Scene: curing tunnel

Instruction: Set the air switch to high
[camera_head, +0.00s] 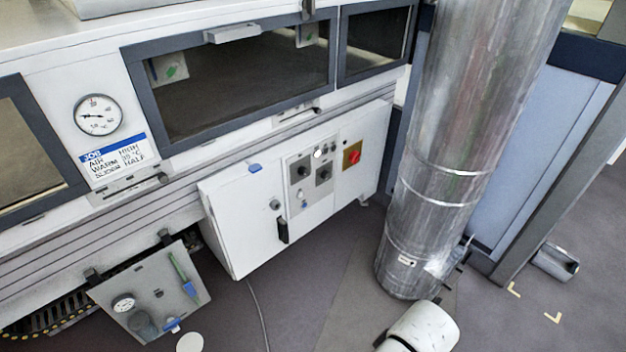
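A white control cabinet (257,227) stands under the tunnel. Its grey panel carries a dark knob (301,171) on the left and another dark knob (324,174) lower to the right. Small round controls or lamps (326,150) sit above them. The knob markings are too small to read, so I cannot tell which is the air switch or how it is set. A job card (114,160) on the tunnel wall reads air high, warm 35 °C, slider half. A white rounded part, probably my arm, shows at the bottom; my gripper is not in view.
A large metal duct (438,190) stands right of the cabinet. A red button on a yellow plate (352,156) is right of the knobs. A grey hanging panel (150,292) is at lower left. The floor (320,275) before the cabinet is mostly clear, with a thin cable.

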